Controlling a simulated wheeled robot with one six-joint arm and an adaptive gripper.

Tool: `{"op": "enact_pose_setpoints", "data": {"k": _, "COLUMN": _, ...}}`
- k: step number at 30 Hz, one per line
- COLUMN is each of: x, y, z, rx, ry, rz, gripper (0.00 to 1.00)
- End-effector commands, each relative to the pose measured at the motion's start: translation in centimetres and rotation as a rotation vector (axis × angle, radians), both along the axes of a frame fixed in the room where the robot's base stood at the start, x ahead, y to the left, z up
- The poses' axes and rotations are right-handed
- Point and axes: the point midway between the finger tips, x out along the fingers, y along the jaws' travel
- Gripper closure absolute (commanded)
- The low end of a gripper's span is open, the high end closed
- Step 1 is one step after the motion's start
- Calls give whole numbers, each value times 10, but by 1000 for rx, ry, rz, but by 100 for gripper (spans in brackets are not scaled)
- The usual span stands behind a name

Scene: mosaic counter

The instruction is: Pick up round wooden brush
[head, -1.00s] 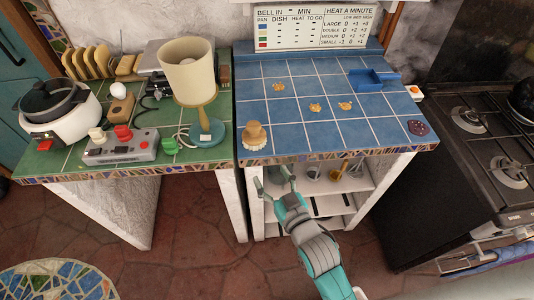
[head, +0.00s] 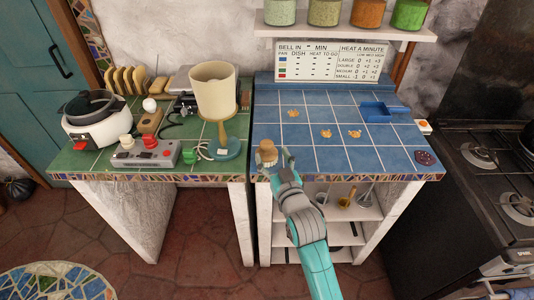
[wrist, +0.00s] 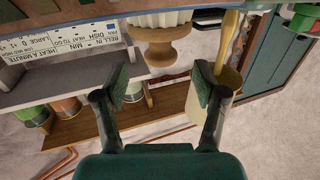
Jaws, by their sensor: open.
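The round wooden brush (head: 267,151) stands upright on the blue tiles near the front left of the blue counter, bristles down. In the wrist view, which is upside down, its turned wooden handle (wrist: 160,40) and pale bristles show at the top, between the lines of my two fingers and ahead of their tips. My gripper (head: 275,164) is at the counter's front edge, close to the brush and partly covering its base. In the wrist view my gripper (wrist: 162,82) is open, with nothing between its fingers. I cannot tell whether a finger touches the brush.
A lamp (head: 214,92) stands on the green counter, left of the brush. A grey control box (head: 147,153) lies at that counter's front. A blue dustpan (head: 383,111), several crumbs and a dark red patterned object (head: 426,158) lie on the blue tiles. Tiles right of the brush are clear.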

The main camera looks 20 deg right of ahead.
Motion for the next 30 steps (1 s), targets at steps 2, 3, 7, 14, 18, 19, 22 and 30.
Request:
{"op": "enact_pose_setpoints", "data": {"k": 2, "x": 4, "y": 0, "z": -1, "rx": 0, "ry": 0, "rz": 0, "gripper": 29}}
{"op": "enact_pose_setpoints", "data": {"k": 3, "x": 7, "y": 0, "z": -1, "rx": 0, "ry": 0, "rz": 0, "gripper": 29}}
{"op": "enact_pose_setpoints", "data": {"k": 7, "x": 24, "y": 1, "z": -4, "rx": 0, "ry": 0, "rz": 0, "gripper": 29}}
{"op": "enact_pose_setpoints", "data": {"k": 14, "x": 50, "y": 1, "z": -5, "rx": 0, "ry": 0, "rz": 0, "gripper": 29}}
{"op": "enact_pose_setpoints", "data": {"k": 18, "x": 54, "y": 1, "z": -5, "rx": 0, "ry": 0, "rz": 0, "gripper": 29}}
{"op": "enact_pose_setpoints", "data": {"k": 19, "x": 54, "y": 1, "z": -5, "rx": 0, "ry": 0, "rz": 0, "gripper": 29}}
{"op": "enact_pose_setpoints", "data": {"k": 22, "x": 54, "y": 1, "z": -5, "rx": 0, "ry": 0, "rz": 0, "gripper": 29}}
{"op": "enact_pose_setpoints", "data": {"k": 30, "x": 53, "y": 1, "z": -5, "rx": 0, "ry": 0, "rz": 0, "gripper": 89}}
